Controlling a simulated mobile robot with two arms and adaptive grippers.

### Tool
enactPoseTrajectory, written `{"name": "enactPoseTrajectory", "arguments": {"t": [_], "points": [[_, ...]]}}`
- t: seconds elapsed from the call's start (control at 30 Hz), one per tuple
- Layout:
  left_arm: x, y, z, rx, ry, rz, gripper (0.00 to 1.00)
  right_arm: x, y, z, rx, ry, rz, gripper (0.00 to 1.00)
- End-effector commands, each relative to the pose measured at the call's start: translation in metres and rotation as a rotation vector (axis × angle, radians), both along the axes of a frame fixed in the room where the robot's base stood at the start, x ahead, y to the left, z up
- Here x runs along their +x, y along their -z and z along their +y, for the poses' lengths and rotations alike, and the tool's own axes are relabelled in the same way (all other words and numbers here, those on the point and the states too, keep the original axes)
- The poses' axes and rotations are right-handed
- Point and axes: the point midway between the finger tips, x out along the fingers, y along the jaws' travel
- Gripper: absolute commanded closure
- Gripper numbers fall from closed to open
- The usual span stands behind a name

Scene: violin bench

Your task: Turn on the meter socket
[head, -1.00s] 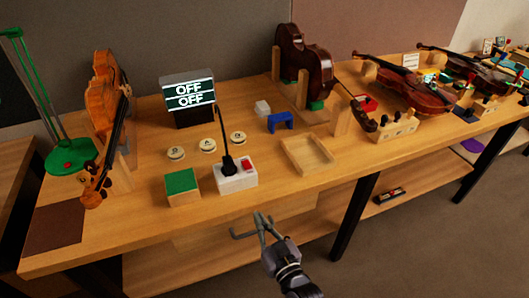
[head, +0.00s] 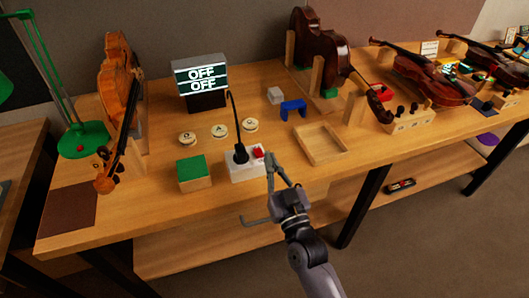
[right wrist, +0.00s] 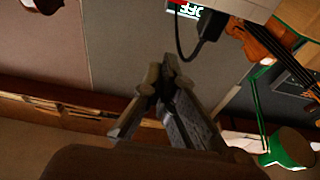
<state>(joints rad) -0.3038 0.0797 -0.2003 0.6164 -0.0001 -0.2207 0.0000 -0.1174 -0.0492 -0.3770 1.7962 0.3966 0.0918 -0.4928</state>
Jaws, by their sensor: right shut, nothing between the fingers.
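The meter socket (head: 246,173) is a white block near the bench's front edge. A black plug (head: 240,155) with a dark cord stands in its left part, and a red switch (head: 258,153) is on its right part. The meter display (head: 201,80) behind it reads OFF on two lines. My right gripper (head: 271,158) is shut and empty. Its fingertips are right beside the socket's right end, close to the red switch; I cannot tell whether they touch. In the right wrist view the fingers (right wrist: 163,72) show in the middle. My left gripper is not in view.
A green-topped block (head: 194,174) stands left of the socket, and several round discs (head: 220,131) lie behind it. A shallow wooden tray (head: 320,158) and a blue bracket (head: 293,108) are to the right. Violins (head: 122,90) stand farther off on both sides.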

Motion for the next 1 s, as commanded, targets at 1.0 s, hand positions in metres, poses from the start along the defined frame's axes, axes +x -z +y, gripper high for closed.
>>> {"name": "enactPoseTrajectory", "arguments": {"t": [1.0], "points": [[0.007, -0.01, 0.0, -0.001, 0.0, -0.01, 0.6, 0.053, 0.027, 0.017, -0.001, 0.0, -0.001, 1.0]]}}
